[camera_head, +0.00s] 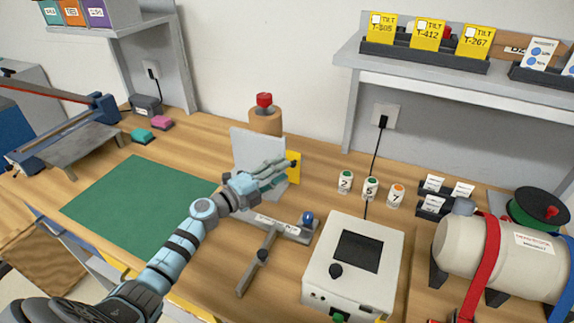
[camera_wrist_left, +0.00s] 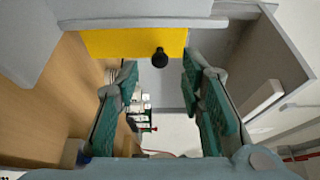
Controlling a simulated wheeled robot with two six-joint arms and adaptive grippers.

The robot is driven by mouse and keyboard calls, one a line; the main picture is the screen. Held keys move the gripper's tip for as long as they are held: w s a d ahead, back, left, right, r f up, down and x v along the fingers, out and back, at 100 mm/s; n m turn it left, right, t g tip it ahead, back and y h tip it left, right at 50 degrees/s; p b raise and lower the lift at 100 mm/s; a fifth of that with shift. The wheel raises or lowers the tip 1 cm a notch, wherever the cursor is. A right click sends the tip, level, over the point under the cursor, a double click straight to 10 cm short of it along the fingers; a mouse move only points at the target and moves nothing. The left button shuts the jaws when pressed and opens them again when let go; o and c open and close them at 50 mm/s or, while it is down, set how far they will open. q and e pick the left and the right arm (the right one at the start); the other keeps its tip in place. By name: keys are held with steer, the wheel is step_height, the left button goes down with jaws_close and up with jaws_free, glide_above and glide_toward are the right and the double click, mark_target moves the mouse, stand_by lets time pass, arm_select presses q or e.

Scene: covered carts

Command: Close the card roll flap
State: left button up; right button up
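The yellow flap (camera_head: 294,168) stands on the right side of an upright grey housing (camera_head: 251,148) in the head view. In the left wrist view the yellow flap (camera_wrist_left: 115,42) spans the top, with a black knob (camera_wrist_left: 160,57) on it. My left gripper (camera_head: 278,171) reaches in front of the housing toward the flap. In the left wrist view my left gripper (camera_wrist_left: 160,76) is open, its green fingers spread, with the knob just beyond and between the tips. No contact is clear. The fingers cover part of the housing. My right gripper is not seen.
A grey box with a dark screen (camera_head: 358,251) and a grey bar with a blue knob (camera_head: 307,219) stand close by. A wooden cylinder with a red knob (camera_head: 265,118) is behind the housing. Numbered cups (camera_head: 370,188) stand right. A green mat (camera_head: 135,200) lies clear at left.

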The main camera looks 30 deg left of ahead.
mark_target(291, 170)
arm_select(q)
steer(key=shift+b+x, duration=0.35)
steer(key=shift+x, duration=1.15)
steer(key=shift+s, duration=0.1)
jaws_close()
steer(key=shift+d, duration=0.1)
